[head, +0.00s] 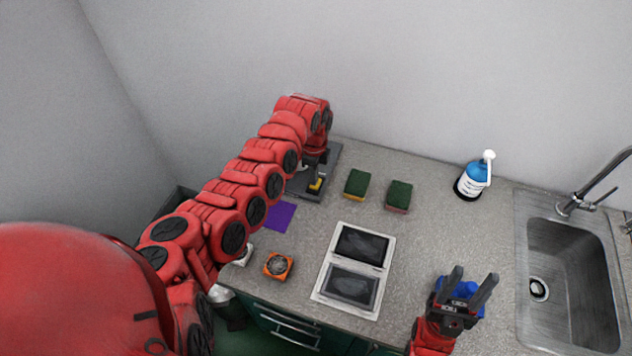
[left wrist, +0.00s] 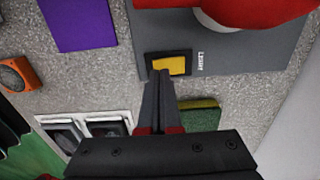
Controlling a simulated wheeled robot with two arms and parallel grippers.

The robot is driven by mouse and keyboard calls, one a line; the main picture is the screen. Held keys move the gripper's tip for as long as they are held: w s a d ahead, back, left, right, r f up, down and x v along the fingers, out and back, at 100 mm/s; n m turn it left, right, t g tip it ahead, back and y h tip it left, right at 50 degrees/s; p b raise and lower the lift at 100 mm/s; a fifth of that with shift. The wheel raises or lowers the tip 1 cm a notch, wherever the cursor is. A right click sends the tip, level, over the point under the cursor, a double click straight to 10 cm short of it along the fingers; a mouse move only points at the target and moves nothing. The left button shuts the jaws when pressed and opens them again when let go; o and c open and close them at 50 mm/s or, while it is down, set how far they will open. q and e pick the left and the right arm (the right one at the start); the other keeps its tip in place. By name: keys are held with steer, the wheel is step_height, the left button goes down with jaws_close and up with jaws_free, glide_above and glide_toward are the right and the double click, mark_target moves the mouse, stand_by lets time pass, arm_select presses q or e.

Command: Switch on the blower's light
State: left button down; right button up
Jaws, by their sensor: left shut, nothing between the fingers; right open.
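The blower's flat dark grey base (head: 331,158) is at the back of the counter, partly hidden by my left arm. It also shows in the left wrist view (left wrist: 230,55). On it is a yellow switch (left wrist: 168,65) in a black frame, with white lettering beside it that seems to read LIGHT. The switch also shows in the head view (head: 317,183). My left gripper (left wrist: 161,75) is shut and empty, its tips at the switch's lower edge; I cannot tell whether they touch. My right gripper (head: 467,285) is open and empty, above the counter's front right.
Green-topped sponges (head: 357,184) (head: 398,196) lie right of the base. A purple sheet (head: 280,216), an orange fan-like unit (head: 278,265) and a white two-panel device (head: 356,268) are nearer. A blue object (head: 472,290) is behind my right gripper. A bottle (head: 472,180) and sink (head: 565,265) stand right.

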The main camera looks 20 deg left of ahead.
arm_select(q)
steer(key=shift+f+b, duration=0.5)
steer(key=shift+f, duration=0.4)
stand_by(0.6)
steer(key=shift+r, duration=0.1)
step_height(320, 180, up, 3)
steer(key=shift+f+p, duration=0.2)
steer(key=shift+p, duration=0.9)
steer(key=shift+r+p, duration=1.3)
steer(key=shift+r, duration=0.85)
steer(key=shift+s+f, duration=0.1)
steer(key=shift+s, duration=0.05)
